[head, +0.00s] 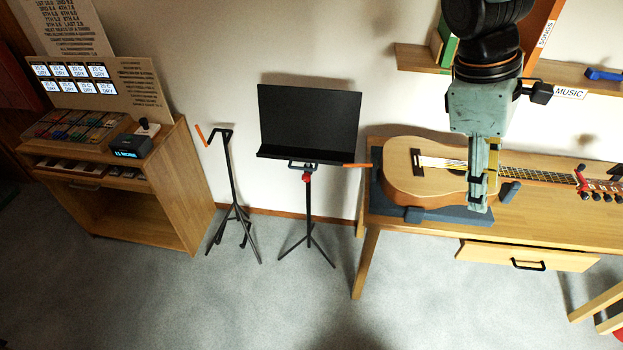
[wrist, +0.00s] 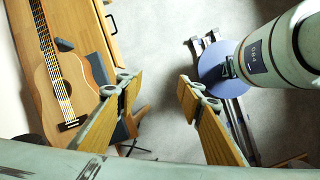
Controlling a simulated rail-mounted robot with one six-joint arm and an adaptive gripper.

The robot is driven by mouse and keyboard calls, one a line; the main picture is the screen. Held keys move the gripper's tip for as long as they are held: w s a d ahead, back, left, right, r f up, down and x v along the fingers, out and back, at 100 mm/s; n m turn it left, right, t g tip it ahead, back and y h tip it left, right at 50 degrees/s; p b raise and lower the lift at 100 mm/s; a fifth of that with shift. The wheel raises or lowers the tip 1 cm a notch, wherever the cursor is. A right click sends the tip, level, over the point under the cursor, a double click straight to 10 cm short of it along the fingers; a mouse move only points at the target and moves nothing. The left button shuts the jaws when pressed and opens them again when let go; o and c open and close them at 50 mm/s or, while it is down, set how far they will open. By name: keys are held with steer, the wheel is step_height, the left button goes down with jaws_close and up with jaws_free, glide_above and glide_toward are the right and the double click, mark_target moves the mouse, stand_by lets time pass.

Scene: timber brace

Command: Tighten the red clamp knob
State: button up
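The red clamp knob (head: 306,177) is small and sits on the post of the black music stand (head: 310,122), just under its desk. The stand is upright on the carpet, left of the wooden table. My gripper (head: 479,205) hangs over the guitar in the head view, well to the right of the knob. In the wrist view my gripper (wrist: 157,84) is open, its two wood-coloured fingers wide apart with only floor between them. I cannot make out the red knob in the wrist view.
The guitar (head: 412,172) lies on a dark pad on the table (head: 440,227); it also shows in the wrist view (wrist: 62,75). A second, thin stand (head: 233,185) is left of the music stand. A wooden cabinet (head: 140,215) is far left. Carpet in front is clear.

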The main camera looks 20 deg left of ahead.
steer(key=w+a+f+n+t+h, duration=0.25)
steer(key=w+a+f+n, duration=0.2)
steer(key=w, duration=0.45)
steer(key=w+a+f+n+t+h, duration=0.2)
steer(key=w+a+f+n+h, duration=0.15)
steer(key=w+n, duration=0.35)
steer(key=w+a+f+n+t+p, duration=0.1)
steer(key=w+a+f+n+t, duration=0.35)
steer(key=a, duration=0.55)
steer(key=w+a+f+n+t, duration=0.25)
steer(key=w+a+f, duration=0.4)
steer(key=a, duration=0.45)
steer(key=s+a+f+n+t+y, duration=0.25)
steer(key=a+f+n+y, duration=0.35)
steer(key=a, duration=0.7)
steer(key=s+a+f+n+t+y, duration=0.25)
steer(key=a+f+n, duration=0.25)
steer(key=a+f, duration=0.6)
steer(key=d+f+n+t+y+p, duration=0.1)
steer(key=d+f+n+y+p, duration=0.1)
steer(key=f, duration=1.1)
steer(key=d+n+y, duration=0.1)
steer(key=d+y, duration=0.1)
steer(key=d, duration=0.1)
steer(key=shift+w+d+y, duration=0.35)
